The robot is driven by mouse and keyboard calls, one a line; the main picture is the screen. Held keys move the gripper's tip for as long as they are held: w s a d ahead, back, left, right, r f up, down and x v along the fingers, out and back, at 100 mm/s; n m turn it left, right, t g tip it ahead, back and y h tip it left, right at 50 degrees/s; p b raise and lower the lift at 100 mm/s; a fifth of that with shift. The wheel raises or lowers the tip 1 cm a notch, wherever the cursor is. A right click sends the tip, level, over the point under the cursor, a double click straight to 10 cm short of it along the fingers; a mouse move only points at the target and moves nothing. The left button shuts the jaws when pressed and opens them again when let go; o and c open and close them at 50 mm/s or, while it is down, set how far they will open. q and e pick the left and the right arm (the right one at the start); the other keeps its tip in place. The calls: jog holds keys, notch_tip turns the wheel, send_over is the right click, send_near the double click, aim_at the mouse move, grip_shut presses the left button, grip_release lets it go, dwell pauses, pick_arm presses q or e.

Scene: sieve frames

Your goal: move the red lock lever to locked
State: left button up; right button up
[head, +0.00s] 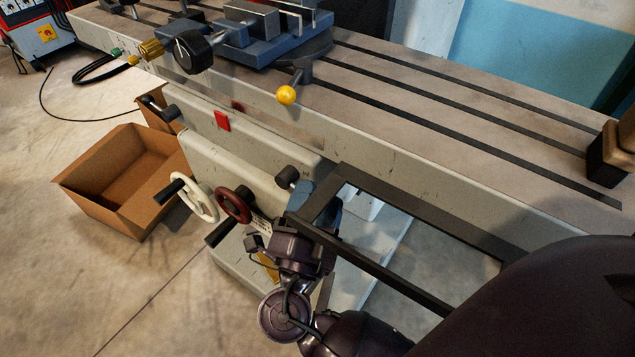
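A small red tab (222,121), the only lever-like bright red part here, sits on the pale front side of the machine, just below the long table. Whether it stands at locked or unlocked cannot be told. My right arm comes in from the lower right. Its dark purple gripper (268,247) is low in front of the machine, below and to the right of the red tab and well apart from it. It is close to the dark red handwheel; its fingers are too small and dark to tell open from shut. My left gripper is not in view.
A white handwheel (200,201) and a dark red handwheel (233,205) stick out below the tab. A black rectangular frame (410,214) juts out right of my gripper. A cardboard box (92,204) stands on the floor at left. A blue vise (262,42) sits on the table.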

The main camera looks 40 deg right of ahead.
jog(key=shift+r, duration=0.2)
jog(key=shift+s, duration=0.1)
jog(key=v, duration=1.1)
